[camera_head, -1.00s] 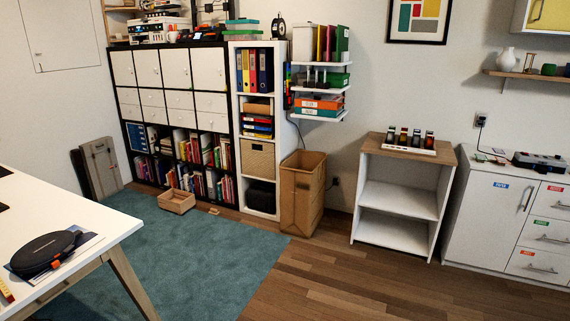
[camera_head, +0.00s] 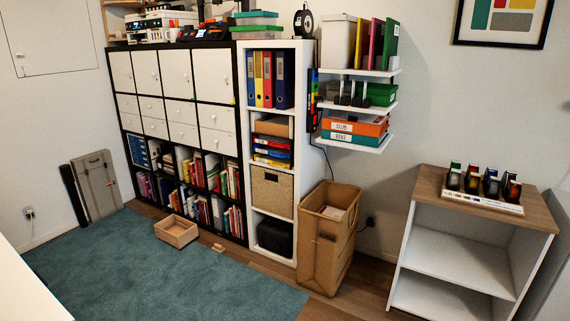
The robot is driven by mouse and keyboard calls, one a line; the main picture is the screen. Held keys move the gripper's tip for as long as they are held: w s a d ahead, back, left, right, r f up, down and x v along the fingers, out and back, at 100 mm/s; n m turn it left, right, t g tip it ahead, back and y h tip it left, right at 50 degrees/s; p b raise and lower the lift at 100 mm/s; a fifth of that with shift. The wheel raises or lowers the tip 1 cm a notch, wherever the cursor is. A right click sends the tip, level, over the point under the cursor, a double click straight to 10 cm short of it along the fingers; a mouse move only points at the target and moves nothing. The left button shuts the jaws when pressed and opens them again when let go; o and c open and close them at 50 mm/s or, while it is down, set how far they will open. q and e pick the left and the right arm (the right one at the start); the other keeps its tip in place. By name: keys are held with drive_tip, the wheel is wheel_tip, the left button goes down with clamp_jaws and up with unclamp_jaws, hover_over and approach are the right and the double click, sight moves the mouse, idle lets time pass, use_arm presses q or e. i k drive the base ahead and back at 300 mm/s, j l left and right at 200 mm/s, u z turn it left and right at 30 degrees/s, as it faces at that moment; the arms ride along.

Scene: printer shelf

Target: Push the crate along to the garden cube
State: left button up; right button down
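A small open wooden crate (camera_head: 177,231) sits on the floor near the edge of the teal rug, in front of the low bookshelf. It looks empty. I cannot make out a garden cube for certain; the shelf unit of square compartments (camera_head: 183,125) behind the crate has white doors, drawers and book-filled cubes. A small wooden piece (camera_head: 218,247) lies on the floor to the right of the crate. Neither of my grippers is in view.
A tall cardboard bin (camera_head: 328,240) stands right of the narrow white shelf (camera_head: 286,205). A white cabinet with a wooden top (camera_head: 440,250) is at the right. A white table edge (camera_head: 25,290) is at lower left. The teal rug (camera_head: 150,275) is clear.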

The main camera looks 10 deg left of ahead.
sight(173, 232)
drive_tip(key=i+j+u, duration=0.15)
drive_tip(key=i+u, duration=0.15)
drive_tip(key=i, duration=0.45)
drive_tip(key=i+u, duration=0.3)
drive_tip(key=i, duration=0.4)
drive_tip(key=i+l+u, duration=0.3)
drive_tip(key=i, duration=0.45)
drive_tip(key=i+j+u, duration=0.15)
drive_tip(key=i+u, duration=0.15)
drive_tip(key=i, duration=0.7)
drive_tip(key=i+l+u, duration=0.1)
drive_tip(key=i+u, duration=0.25)
drive_tip(key=i, duration=0.65)
